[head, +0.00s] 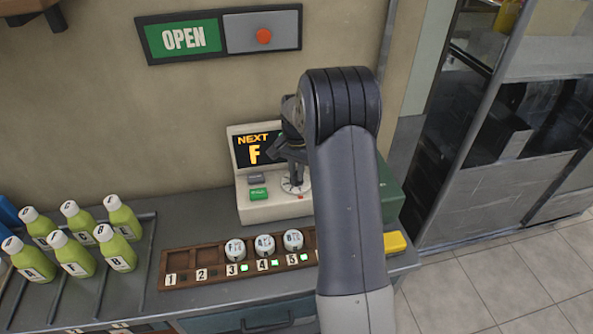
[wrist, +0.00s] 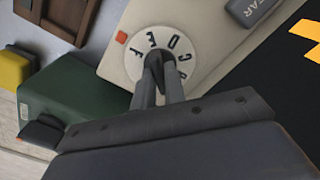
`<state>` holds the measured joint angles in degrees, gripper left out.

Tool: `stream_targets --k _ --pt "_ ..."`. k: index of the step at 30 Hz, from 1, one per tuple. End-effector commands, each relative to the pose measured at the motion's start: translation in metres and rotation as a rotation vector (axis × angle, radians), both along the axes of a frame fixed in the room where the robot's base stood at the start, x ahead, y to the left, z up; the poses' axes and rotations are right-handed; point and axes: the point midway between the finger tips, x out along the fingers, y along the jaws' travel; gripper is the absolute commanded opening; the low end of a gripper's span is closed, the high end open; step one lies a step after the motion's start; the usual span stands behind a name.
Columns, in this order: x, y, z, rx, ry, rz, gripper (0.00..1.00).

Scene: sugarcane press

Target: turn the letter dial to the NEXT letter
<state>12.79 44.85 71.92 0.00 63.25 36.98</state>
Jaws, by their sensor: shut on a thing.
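The letter dial (head: 294,188) is a white disc on the front of the cream console (head: 262,209). The dial (wrist: 186,50) shows black letters around its rim in the wrist view, with F, E, D and C readable. A red-orange marker (wrist: 121,37) sits beside the rim, between F and E and somewhat nearer F. The console screen (head: 255,150) reads "NEXT F". In the head view my gripper (head: 291,165) is partly hidden by my arm.
Grey and green buttons (head: 258,194) lie left of the dial. A wooden tray (head: 215,262) in front has round caps in slots 3 to 5. Green bottles (head: 75,254) stand at left. A green box (head: 390,193) and yellow block (head: 394,242) are at right.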

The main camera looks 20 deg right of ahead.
Motion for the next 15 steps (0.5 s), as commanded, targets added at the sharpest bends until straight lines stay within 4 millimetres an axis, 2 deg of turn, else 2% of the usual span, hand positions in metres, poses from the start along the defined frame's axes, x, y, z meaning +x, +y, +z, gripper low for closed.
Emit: stream_targets --k 15 --pt "0.0001 0.0000 0.0004 0.000 0.000 -0.134 0.00"
